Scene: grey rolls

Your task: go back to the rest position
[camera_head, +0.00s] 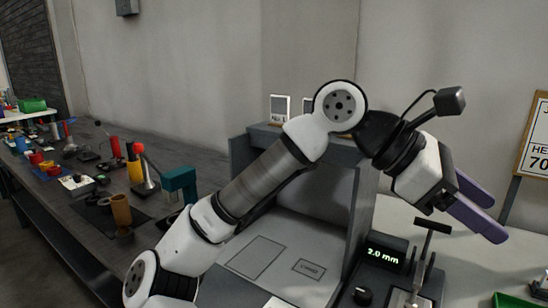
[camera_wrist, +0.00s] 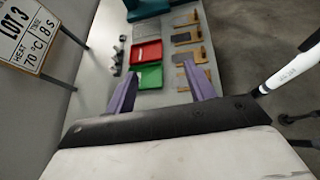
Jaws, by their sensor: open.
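My gripper (camera_head: 496,221) is raised at the right of the head view, above the bench and pointing down to the right. Its two purple fingers are apart with nothing between them. In the wrist view my gripper (camera_wrist: 160,72) also shows spread fingers, with the bench and trays well beyond them. My arm rises from the bottom of the head view, bends at a high elbow, and is clear of the surfaces as far as I can see.
Below my gripper stand a device with a "2.0 mm" display (camera_head: 384,255) and a T-handled lever (camera_head: 428,245). A grey open booth (camera_head: 366,200) is behind my arm. A sign (camera_wrist: 32,32), red tray (camera_wrist: 147,53) and green tray (camera_wrist: 149,76) show. A cluttered dark bench (camera_head: 85,225) runs left.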

